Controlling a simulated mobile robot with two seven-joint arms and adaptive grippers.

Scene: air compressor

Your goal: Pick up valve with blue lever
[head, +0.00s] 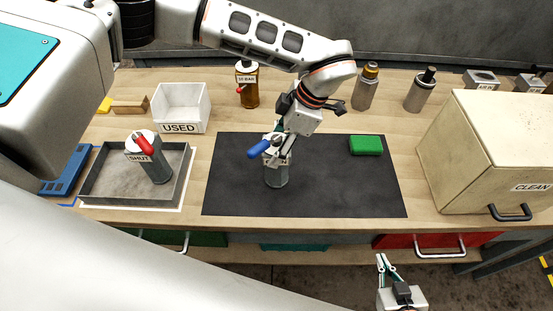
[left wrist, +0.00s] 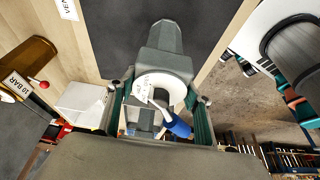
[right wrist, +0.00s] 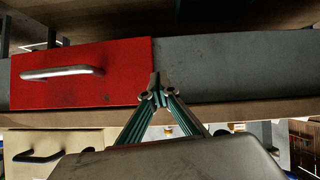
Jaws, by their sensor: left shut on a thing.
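The valve with the blue lever has a grey body (head: 277,179) and is upright at the middle of the dark mat (head: 330,190). I cannot tell whether its base touches the mat. Its blue lever (head: 259,149) points left in the head view. My left gripper (head: 277,158) is shut on the valve's upper part from above and hides some of it. The left wrist view shows the valve's grey body (left wrist: 165,40) and blue lever (left wrist: 178,125) between the fingers. My right gripper (head: 382,258) is shut and empty, low in front of the bench near the red drawer (right wrist: 115,75).
A valve with a red lever (head: 155,165) stands in the grey tray (head: 100,192) at left. A white USED bin (head: 180,105), an amber bottle (head: 250,90) and two canisters stand behind. A green block (head: 366,145) lies on the mat. A cream CLEAN box (head: 490,150) is at right.

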